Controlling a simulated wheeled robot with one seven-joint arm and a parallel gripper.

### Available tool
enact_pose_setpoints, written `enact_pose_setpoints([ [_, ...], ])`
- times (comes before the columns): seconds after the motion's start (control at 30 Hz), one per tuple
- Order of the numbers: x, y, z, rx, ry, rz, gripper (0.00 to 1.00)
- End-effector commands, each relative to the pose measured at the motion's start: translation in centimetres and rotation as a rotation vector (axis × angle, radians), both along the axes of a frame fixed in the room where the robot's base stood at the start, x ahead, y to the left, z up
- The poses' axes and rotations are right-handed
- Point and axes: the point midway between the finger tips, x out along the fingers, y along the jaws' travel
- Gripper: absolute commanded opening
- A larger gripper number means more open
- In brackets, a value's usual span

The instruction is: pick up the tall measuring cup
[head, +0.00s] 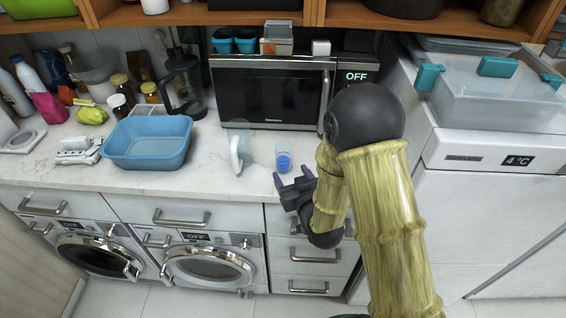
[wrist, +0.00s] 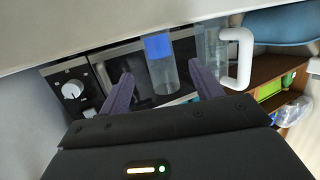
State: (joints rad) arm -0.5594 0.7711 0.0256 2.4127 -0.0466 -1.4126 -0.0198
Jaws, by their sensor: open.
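A clear jug with a white handle (head: 238,150) stands upright on the counter in front of the microwave's left part. A clear narrow cup with a blue bottom (head: 283,160) stands to its right; I cannot tell for certain which of them is the tall measuring cup. My gripper (head: 294,180) is open and empty at the counter's front edge, just in front of the blue-bottomed cup. In the wrist view, the picture is upside down; the blue-bottomed cup (wrist: 160,64) lies ahead between my fingers, and the white-handled jug (wrist: 216,50) is right of them.
The microwave (head: 270,92) stands behind both vessels. A blue basin (head: 148,142) is on the counter to the left, with a black French press (head: 183,85) behind it. Bare counter lies between basin and jug. The white fridge (head: 480,200) is to the right.

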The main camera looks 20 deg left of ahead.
Motion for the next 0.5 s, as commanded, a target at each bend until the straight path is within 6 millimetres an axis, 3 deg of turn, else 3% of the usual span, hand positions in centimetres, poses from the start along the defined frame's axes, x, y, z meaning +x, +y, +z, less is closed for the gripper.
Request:
enact_pose_setpoints([
  [0.2, 1.9, 1.4, -0.4, -0.001, 0.0, 0.0, 0.65],
  [0.5, 2.0, 1.5, -0.5, -0.001, 0.0, 0.0, 0.65],
])
